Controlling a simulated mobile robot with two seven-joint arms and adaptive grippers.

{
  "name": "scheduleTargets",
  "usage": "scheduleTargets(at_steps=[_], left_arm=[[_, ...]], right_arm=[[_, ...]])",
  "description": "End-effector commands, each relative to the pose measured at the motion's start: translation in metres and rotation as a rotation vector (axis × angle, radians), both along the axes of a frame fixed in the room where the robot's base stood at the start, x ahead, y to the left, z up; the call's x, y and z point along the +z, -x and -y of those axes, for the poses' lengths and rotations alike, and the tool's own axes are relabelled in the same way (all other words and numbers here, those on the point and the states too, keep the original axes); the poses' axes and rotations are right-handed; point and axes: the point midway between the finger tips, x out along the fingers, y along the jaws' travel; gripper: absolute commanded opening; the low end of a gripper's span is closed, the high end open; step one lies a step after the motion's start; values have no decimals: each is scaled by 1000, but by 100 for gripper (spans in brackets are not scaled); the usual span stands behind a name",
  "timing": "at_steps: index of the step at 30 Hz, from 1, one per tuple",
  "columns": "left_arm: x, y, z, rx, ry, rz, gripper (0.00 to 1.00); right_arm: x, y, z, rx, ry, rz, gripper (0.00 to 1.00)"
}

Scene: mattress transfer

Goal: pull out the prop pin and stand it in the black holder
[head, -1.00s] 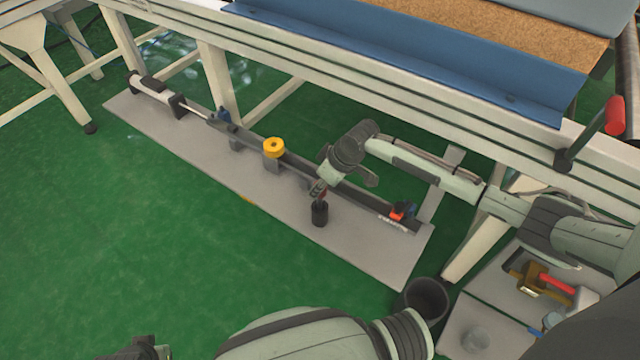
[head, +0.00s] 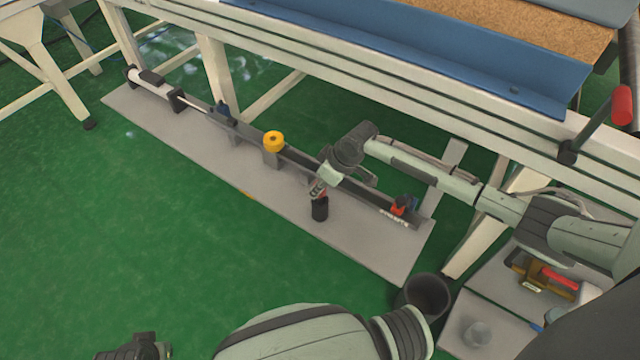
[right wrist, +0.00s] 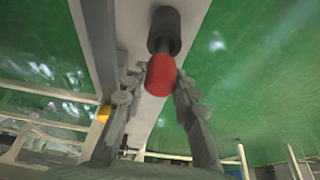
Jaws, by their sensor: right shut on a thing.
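The prop pin shows as a red grip (right wrist: 160,76) in the right wrist view, between the fingers of my right gripper (right wrist: 157,90). My right gripper (head: 318,191) is shut on it.
A long dark rail mechanism with a yellow knob (head: 273,141) runs along the grey plate (head: 376,252), beside the holder. The white table frame (head: 400,110) is above and behind. A dark bin (head: 427,296) stands at the lower right. Green floor is clear at left.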

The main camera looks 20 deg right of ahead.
Motion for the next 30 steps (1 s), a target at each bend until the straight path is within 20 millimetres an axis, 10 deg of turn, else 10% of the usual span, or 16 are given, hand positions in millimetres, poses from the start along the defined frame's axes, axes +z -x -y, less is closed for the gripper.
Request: scheduleTargets(at_steps=[25, 26, 30], left_arm=[[-12, 0, 0, 0, 0, 0, 0], [-11, 0, 0, 0, 0, 0, 0], [-11, 0, 0, 0, 0, 0, 0]], right_arm=[[-21, 0, 0, -1, -1, 1, 0], [-21, 0, 0, -1, 0, 1, 30], [-20, 0, 0, 0, 0, 1, 47]])
